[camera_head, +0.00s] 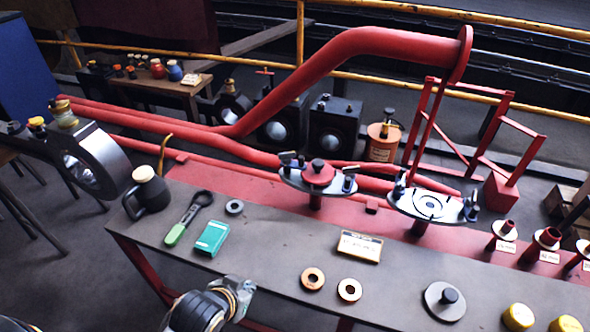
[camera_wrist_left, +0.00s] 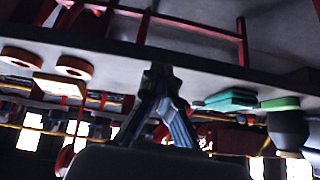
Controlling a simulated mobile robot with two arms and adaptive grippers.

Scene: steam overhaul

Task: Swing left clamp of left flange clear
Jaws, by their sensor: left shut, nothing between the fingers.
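The left flange (camera_head: 313,184) is a grey oval plate with a red cap and dark knob on top. Its left clamp (camera_head: 287,160) stands at the plate's left end; whether it is swung in or out is too small to tell. Another clamp (camera_head: 349,181) stands at the right end. My left gripper (camera_head: 246,287) is at the front table edge, well in front of and left of the flange, touching no clamp. In the left wrist view its fingers (camera_wrist_left: 160,75) are closed together and empty. My right gripper is not in view.
On the table (camera_head: 270,255) are a green-handled wrench (camera_head: 187,220), a teal box (camera_head: 211,238), a black kettle-like pot (camera_head: 148,192), a label plate (camera_head: 360,246) and rings (camera_head: 313,279). The right flange (camera_head: 430,205) stands beside the left one. A thick red pipe (camera_head: 330,60) rises behind.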

